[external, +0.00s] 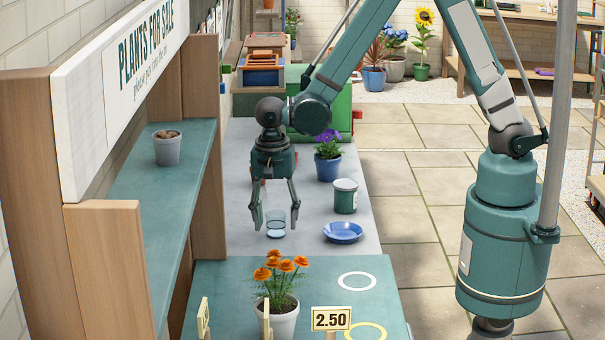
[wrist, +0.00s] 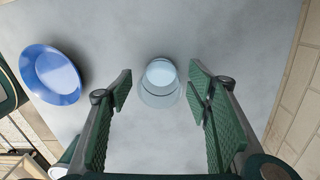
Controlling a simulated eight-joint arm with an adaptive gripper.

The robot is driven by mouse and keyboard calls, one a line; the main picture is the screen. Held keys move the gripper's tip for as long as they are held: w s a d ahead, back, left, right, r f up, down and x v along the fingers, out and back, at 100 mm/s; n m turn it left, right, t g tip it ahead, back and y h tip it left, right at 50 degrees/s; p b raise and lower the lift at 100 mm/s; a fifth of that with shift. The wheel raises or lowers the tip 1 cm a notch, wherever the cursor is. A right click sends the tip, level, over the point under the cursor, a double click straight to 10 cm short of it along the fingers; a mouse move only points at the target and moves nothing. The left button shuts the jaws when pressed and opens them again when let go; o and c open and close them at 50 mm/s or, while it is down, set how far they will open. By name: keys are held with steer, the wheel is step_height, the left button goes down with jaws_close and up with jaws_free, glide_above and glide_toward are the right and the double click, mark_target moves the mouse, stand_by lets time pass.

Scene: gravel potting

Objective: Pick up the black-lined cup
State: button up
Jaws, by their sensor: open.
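A small clear cup (external: 276,230) with pale blue at its bottom stands upright on the grey bench top. A thin dark line around it shows faintly in the wrist view, where the cup (wrist: 160,84) sits between the fingertips. My gripper (external: 276,212) points down over the cup and is open, one finger on each side. In the wrist view there is a gap between each finger of my gripper (wrist: 161,90) and the cup. Nothing is held.
A blue saucer (external: 343,232) lies right of the cup, with a green tin (external: 345,196) and a purple-flowered blue pot (external: 328,166) behind. An orange-flowered white pot (external: 280,318) stands in front on the teal table. A wooden sign shelf (external: 165,200) rises at left.

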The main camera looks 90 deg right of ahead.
steer(key=c, duration=1)
steer(key=shift+r, duration=0.1)
steer(key=shift+r+p, duration=0.8)
steer(key=shift+r, duration=4.1)
